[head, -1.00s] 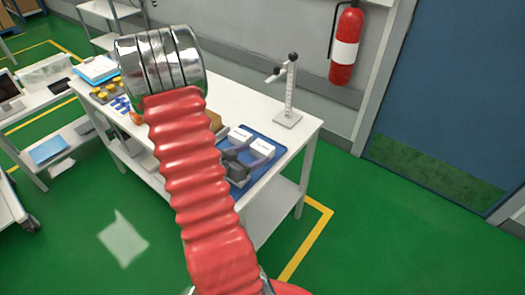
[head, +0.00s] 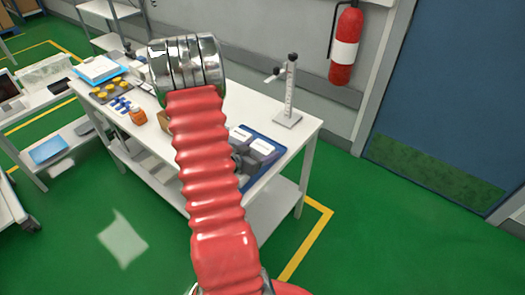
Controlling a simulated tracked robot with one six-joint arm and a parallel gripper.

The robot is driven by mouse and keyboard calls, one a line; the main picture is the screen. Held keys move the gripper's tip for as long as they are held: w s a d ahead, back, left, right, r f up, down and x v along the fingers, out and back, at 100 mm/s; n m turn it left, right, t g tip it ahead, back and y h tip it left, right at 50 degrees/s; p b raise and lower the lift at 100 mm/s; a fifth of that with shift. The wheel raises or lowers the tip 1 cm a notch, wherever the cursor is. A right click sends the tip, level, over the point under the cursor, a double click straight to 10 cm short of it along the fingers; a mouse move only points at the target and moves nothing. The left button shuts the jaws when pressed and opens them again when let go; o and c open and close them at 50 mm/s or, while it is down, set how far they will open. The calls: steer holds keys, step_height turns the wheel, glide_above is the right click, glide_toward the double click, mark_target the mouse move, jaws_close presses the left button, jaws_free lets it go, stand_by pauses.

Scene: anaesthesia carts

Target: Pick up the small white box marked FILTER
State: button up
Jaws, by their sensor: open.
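Two small white-topped boxes lie on the blue tray (head: 277,136) at the right end of the white table. One is the left box (head: 239,134) and the other the right box (head: 263,145). Their print is too small to read, so I cannot tell which one is marked FILTER. My gripper (head: 252,153) shows as dark grey parts low at the near side of the boxes, partly hidden behind my red arm. Its fingers look apart with nothing between them. I cannot tell whether they touch a box.
A measuring stand (head: 289,95) rises behind the tray. An orange bottle (head: 138,116), blue pieces (head: 121,104) and a tray with yellow cups (head: 103,91) stand at left. A brown box (head: 164,121) is partly hidden by my arm. A fire extinguisher (head: 346,46) hangs on the wall.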

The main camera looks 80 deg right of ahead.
mark_target(262, 146)
steer(key=shift+c, duration=0.2)
steer(key=shift+w, duration=0.1)
steer(key=c, duration=0.7)
steer(key=shift+r, duration=0.15)
steer(key=shift+r, duration=4.85)
